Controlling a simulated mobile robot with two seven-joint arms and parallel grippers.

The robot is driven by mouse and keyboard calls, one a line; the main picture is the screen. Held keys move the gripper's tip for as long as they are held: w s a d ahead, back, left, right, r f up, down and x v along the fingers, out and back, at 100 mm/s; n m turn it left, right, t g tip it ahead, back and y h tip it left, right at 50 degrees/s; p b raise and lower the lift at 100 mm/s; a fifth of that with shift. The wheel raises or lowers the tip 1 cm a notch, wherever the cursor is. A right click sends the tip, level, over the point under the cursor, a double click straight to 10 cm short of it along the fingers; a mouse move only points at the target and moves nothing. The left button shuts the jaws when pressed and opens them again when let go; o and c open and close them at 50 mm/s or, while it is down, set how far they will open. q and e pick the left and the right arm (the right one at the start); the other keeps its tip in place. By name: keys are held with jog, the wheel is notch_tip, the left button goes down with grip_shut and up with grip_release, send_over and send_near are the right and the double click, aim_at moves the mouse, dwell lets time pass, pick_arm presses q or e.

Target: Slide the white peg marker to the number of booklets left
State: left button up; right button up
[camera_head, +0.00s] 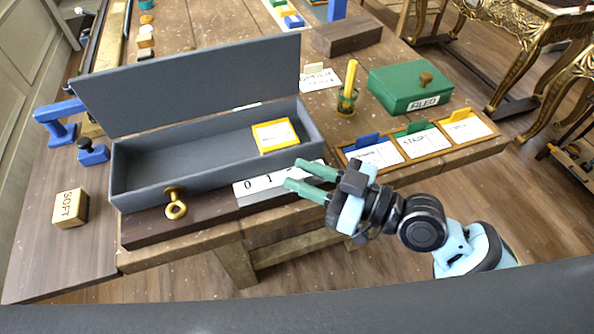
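A white number strip (262,183) lies on the dark wooden ledge in front of the open grey box; the digits 0 and 1 are readable at its left. Its right part is behind my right gripper, and I cannot make out the white peg marker. My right gripper (293,174) reaches in from the right, with its two green fingers apart over the strip. I see nothing clearly between them. One yellow-edged booklet (276,136) lies inside the grey box (152,184), toward its right end. My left gripper is not in view.
The box's lid (190,82) stands open behind it, and a brass clasp (175,205) sticks out in front. At right are a card tray (432,152), a green box (410,88) and a cup with a yellow stick (347,98). A SOFT block (70,208) is at left.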

jog(key=shift+x, duration=0.9)
grip_shut()
